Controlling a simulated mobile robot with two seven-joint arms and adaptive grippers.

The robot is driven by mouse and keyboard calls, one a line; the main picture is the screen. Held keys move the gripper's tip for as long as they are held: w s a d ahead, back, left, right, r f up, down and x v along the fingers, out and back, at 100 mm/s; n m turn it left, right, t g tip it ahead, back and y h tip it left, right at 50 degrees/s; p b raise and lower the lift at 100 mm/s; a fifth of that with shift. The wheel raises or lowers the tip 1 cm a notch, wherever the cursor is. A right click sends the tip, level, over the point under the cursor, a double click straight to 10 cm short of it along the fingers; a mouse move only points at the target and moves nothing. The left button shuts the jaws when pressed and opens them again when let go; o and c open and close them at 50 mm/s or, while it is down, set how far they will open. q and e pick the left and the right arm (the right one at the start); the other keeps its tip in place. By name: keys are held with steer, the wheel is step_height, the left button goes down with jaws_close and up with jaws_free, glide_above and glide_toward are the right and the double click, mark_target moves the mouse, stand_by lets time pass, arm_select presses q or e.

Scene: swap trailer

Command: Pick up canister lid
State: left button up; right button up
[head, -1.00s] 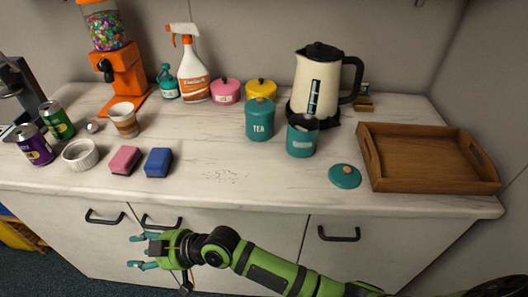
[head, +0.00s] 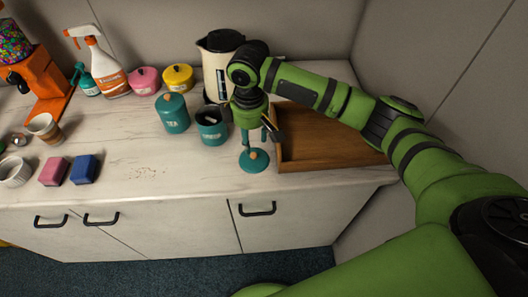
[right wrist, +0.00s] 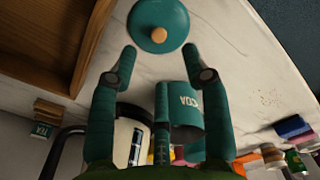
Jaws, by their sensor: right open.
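The canister lid (head: 254,163), a flat teal disc with a light knob, lies on the countertop in front of the open teal canister (head: 211,133). My right gripper (head: 256,148) points down just over the lid, its fingertips close to it in the head view. In the right wrist view the lid (right wrist: 157,36) sits just beyond the spread fingertips (right wrist: 161,62). The fingers are open and hold nothing. Whether they touch the lid I cannot tell. The open canister (right wrist: 180,92) also shows there, partly behind the fingers. My left gripper is not in view.
The wooden tray (head: 325,158) stands right beside the lid, partly behind my right arm. A closed teal canister (head: 173,114) and the kettle (head: 216,80) stand behind. The red sponge (head: 54,171) and blue sponge (head: 84,169) lie left.

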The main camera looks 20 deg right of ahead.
mark_target(254, 154)
step_height(254, 154, down, 3)
steer(key=shift+f+p, duration=0.1)
steer(key=shift+p, duration=0.65)
step_height(254, 154, down, 3)
steer(key=shift+s+d+f+p, duration=0.15)
steer(key=shift+p, duration=0.35)
steer(key=shift+f, duration=0.2)
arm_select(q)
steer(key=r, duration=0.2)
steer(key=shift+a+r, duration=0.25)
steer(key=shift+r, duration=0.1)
arm_select(e)
steer(key=shift+f, duration=0.1)
jaws_close()
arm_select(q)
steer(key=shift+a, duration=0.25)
